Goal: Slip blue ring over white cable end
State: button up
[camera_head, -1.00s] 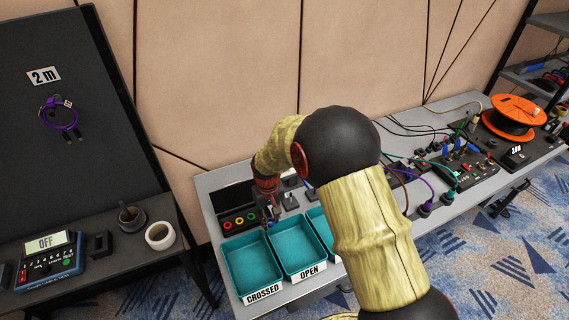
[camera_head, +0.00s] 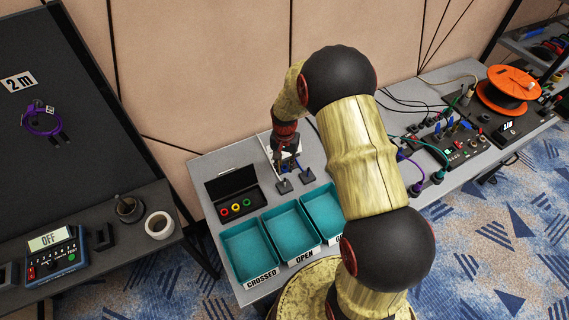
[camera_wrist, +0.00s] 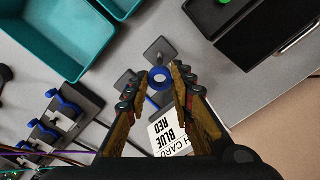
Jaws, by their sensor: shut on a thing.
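My gripper (camera_wrist: 161,82) is shut on the blue ring (camera_wrist: 153,82), which lies between its fingertips in the wrist view. A pale patch shows through the ring's hole; I cannot tell whether it is the bench or a cable end. In the head view, my gripper (camera_head: 287,165) points down over the bench, behind two small black stands and right of the ring case (camera_head: 232,193). That case holds a red, a yellow and a green ring. The white cable end cannot be made out for certain.
Black stands (camera_wrist: 126,84) and a printed card (camera_wrist: 168,132) are close to my fingers. Teal trays (camera_head: 252,280) line the bench front. Blue-clipped holders (camera_wrist: 50,115) show at left in the wrist view. An orange reel (camera_head: 507,95) stands far right.

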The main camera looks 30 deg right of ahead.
aim_at(285, 179)
jog(key=shift+f+b, duration=1.4)
jog(key=shift+f, duration=1.1)
jog(key=shift+s+f, duration=0.1)
jog(key=shift+f, duration=0.3)
jog(key=shift+f+b, duration=0.35)
jog(key=shift+f, duration=0.3)
jog(key=shift+f+b, duration=0.35)
jog(key=shift+f, duration=0.2)
jog(key=o, duration=0.8)
